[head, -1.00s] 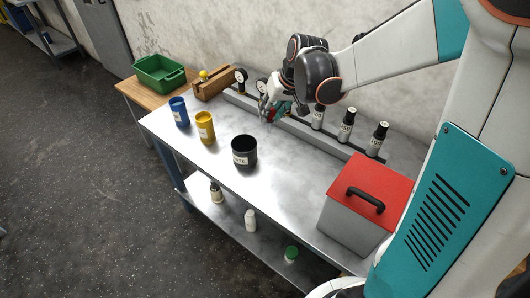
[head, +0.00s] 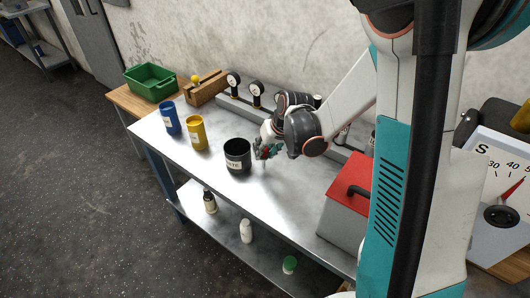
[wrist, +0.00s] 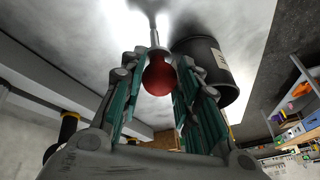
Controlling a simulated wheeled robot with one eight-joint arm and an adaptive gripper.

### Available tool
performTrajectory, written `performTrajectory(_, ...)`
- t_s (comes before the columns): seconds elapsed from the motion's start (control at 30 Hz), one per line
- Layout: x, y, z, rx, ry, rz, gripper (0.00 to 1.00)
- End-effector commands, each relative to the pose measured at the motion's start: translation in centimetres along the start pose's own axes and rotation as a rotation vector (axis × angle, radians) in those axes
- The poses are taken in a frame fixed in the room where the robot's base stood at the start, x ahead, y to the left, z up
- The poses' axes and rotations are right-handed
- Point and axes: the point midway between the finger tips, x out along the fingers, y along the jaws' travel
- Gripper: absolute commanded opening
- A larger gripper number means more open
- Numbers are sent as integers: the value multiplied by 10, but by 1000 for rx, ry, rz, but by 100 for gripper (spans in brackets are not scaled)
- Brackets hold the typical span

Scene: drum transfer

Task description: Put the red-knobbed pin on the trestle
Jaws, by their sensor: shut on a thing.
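My gripper (head: 266,151) is low over the metal bench, just right of the black bin. In the wrist view its fingers (wrist: 157,85) are shut around the red-knobbed pin (wrist: 158,74). The pin's thin metal shaft runs out past the fingertips towards the bench; I cannot tell whether its end touches. In the head view the pin is mostly hidden by the fingers. A wooden stand (head: 206,89), which looks like the trestle, is at the bench's far left end. A yellow ball knob (head: 195,79) shows at it.
The black bin (head: 237,158) stands close beside my gripper. Yellow (head: 197,134) and blue (head: 169,119) cups stand further left. A rail with gauges (head: 256,92) runs along the back. A red-lidded box (head: 362,190) is at right. The bench front is clear.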

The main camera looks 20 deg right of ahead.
Motion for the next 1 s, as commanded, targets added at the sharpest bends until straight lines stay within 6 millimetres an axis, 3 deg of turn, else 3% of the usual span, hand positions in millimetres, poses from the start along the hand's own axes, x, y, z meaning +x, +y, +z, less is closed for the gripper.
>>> performTrajectory(0.37, 4, 1, 2, 0, 0, 0, 4)
performTrajectory(0.4, 4, 1, 2, 0, 0, 0, 37)
performTrajectory(0.43, 3, 1, 2, 0, 0, 0, 38)
performTrajectory(0.83, -1, 0, 0, 0, 0, 0, 38)
performTrajectory(1.0, -27, 0, 0, 1, 0, 0, 38)
